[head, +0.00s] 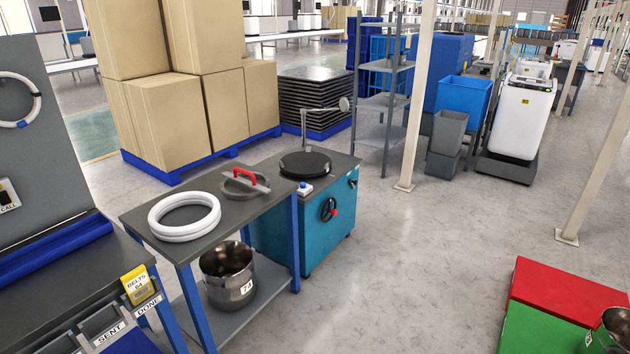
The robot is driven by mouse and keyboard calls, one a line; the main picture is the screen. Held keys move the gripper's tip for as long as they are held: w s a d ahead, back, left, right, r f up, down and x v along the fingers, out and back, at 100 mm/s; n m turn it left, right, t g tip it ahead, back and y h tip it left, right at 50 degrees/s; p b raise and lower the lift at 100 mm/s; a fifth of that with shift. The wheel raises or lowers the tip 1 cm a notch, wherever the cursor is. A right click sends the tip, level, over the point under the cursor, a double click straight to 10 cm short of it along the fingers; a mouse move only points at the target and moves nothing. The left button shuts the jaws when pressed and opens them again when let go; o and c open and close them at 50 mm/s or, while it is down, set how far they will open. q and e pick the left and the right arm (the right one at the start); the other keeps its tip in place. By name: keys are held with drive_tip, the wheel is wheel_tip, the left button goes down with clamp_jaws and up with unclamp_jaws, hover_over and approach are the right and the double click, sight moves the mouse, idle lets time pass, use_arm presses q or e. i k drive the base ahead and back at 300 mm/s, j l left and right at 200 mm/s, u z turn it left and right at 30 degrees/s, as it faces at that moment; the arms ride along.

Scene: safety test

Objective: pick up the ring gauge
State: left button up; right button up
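Several ring-like things are in the head view, and I cannot tell for sure which is the ring gauge. A stack of white rings (185,217) lies flat on the dark top of a blue-legged table. Behind it, on the same top, lies a round grey metal piece (240,188) with a red handle; its centre is hard to make out. A white ring with blue bands (37,104) hangs on the grey panel at the far left. Neither of my grippers is in view.
A steel pot (228,275) marked 74 stands on the table's lower shelf. A teal machine (318,232) with a round black plate stands beside the table. A workbench (60,268) fills the left front. A red and green box (560,295) is at lower right. The middle floor is clear.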

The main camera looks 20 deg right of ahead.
sight(236, 176)
drive_tip(key=z, duration=0.2)
drive_tip(key=i+l, duration=0.25)
drive_tip(key=i, duration=0.25)
drive_tip(key=i+l+u, duration=0.1)
drive_tip(key=i+l, duration=0.15)
drive_tip(key=i, duration=0.25)
